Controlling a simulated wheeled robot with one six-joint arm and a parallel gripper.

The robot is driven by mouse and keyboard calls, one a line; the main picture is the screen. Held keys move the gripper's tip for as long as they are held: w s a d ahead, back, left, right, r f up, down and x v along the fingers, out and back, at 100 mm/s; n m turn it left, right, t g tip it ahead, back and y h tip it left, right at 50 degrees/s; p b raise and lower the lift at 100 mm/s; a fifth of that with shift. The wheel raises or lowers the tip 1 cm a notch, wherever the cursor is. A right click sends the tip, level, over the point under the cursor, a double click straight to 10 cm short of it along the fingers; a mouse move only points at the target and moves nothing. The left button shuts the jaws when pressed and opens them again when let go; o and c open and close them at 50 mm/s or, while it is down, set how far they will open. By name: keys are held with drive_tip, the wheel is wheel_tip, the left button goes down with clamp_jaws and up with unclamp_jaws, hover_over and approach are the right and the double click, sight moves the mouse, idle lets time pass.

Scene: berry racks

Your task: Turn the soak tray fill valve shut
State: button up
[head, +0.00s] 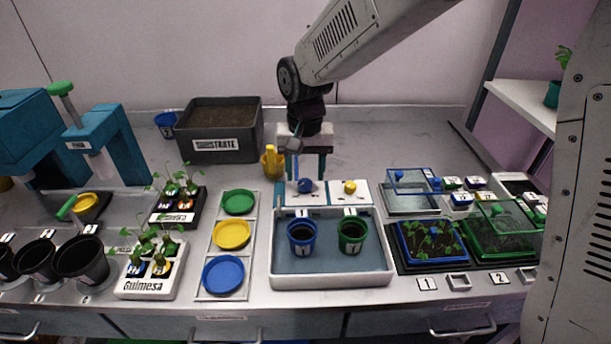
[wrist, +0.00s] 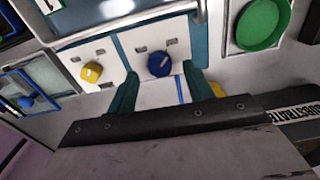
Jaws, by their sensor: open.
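The soak tray (head: 333,282) is a white basin of water in the middle of the bench. On panels at its back edge are a blue knob (head: 305,186) and a yellow knob (head: 349,188). I cannot read which one is the fill valve. My gripper (head: 305,175) is open and empty, pointing down at the blue knob. In the wrist view my gripper's teal fingers (wrist: 160,78) are apart, and the blue knob (wrist: 159,64) shows between and just beyond their tips. The yellow knob (wrist: 91,72) is outside the fingers. Contact cannot be told.
A blue pot (head: 302,249) and a green pot (head: 353,249) stand in the tray. A yellow can (head: 272,163) and a substrate box (head: 221,157) are behind to the left. Coloured saucers (head: 233,234) lie left; seedling trays (head: 431,262) stand right.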

sight(306, 183)
wheel_tip(306, 183, up, 6)
drive_tip(key=shift+f, duration=0.2)
drive_tip(key=shift+s+f+n, duration=0.1)
drive_tip(key=shift+s+n, duration=0.05)
drive_tip(key=shift+n, duration=0.15)
drive_tip(key=s+d+r, duration=0.3)
drive_tip(key=s+d, duration=0.8)
drive_tip(key=s, duration=0.2)
drive_tip(key=s+d+r+t, duration=0.1)
drive_tip(key=s+d+r, duration=0.2)
drive_tip(key=s+d, duration=0.8)
drive_tip(key=s, duration=0.3)
drive_tip(key=shift+d+r, duration=0.2)
drive_tip(key=shift+d, duration=0.2)
